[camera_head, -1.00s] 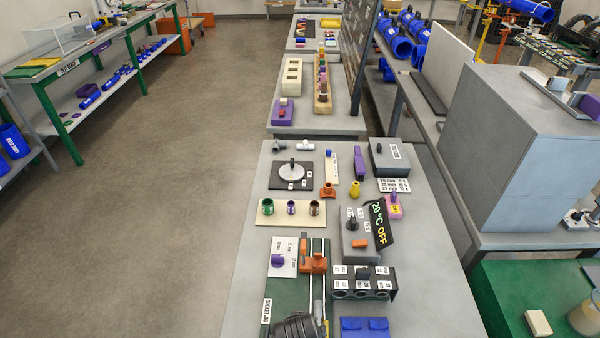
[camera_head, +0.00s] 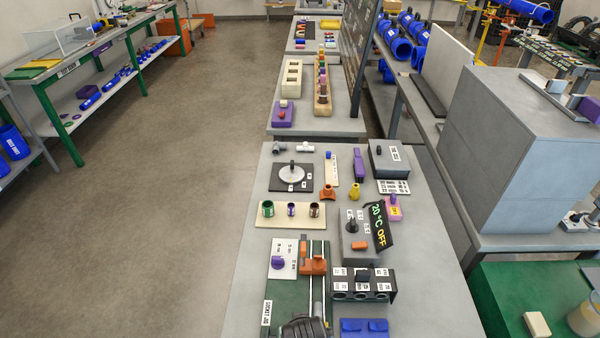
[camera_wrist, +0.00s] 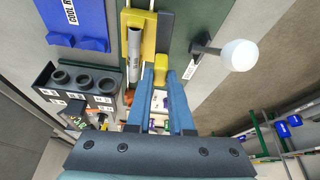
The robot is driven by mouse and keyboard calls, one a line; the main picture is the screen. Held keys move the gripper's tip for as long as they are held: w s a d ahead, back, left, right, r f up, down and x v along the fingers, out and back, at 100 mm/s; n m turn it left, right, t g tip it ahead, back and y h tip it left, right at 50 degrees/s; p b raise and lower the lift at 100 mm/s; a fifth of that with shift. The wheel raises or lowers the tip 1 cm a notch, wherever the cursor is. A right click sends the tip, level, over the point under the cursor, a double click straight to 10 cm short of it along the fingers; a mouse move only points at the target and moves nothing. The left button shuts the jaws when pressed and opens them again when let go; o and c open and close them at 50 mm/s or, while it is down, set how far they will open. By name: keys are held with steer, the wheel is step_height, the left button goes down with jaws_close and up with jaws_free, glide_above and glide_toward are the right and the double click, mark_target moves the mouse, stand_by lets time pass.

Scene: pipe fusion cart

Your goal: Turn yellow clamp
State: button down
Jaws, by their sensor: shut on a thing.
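The yellow clamp (camera_wrist: 149,47) is in the wrist view, beside a grey pipe (camera_wrist: 134,50) and a dark grey block (camera_wrist: 165,33). My gripper (camera_wrist: 160,77) is shut on a yellow part of the clamp, with one blue finger on each side of it. The fingers hide some of the clamp's lower part. In the head view, a dark part of my arm (camera_head: 305,327) covers the near end of the green socket jig (camera_head: 281,286), and the yellow clamp cannot be made out there.
A white ball knob (camera_wrist: 239,55) on a dark lever stands right of my fingers. A black block with sockets (camera_wrist: 85,85) and a blue holder (camera_wrist: 78,27) are on the left. An orange clamp (camera_head: 313,261) sits farther along the jig's rails.

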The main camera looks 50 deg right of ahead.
steer(key=n+y+p, duration=0.1)
steer(key=n, duration=0.2)
steer(key=shift+d+r+t, duration=0.1)
steer(key=shift+d+t, duration=0.05)
steer(key=shift+t, duration=0.15)
steer(key=n+y, duration=0.1)
steer(key=n, duration=0.1)
steer(key=n+y, duration=0.1)
steer(key=n, duration=0.2)
steer(key=shift+d+t, duration=0.15)
steer(key=shift+t, duration=0.15)
steer(key=n, duration=0.2)
steer(key=n+y, duration=0.1)
steer(key=n, duration=0.1)
steer(key=shift+d+y+b, duration=0.1)
steer(key=shift+y+b, duration=0.2)
steer(key=shift+b, duration=0.1)
steer(key=n+g+y+b, duration=0.1)
steer(key=n, duration=0.3)
steer(key=shift+n+b, duration=0.3)
steer(key=shift+n, duration=0.2)
steer(key=c, duration=0.8)
jaws_free()
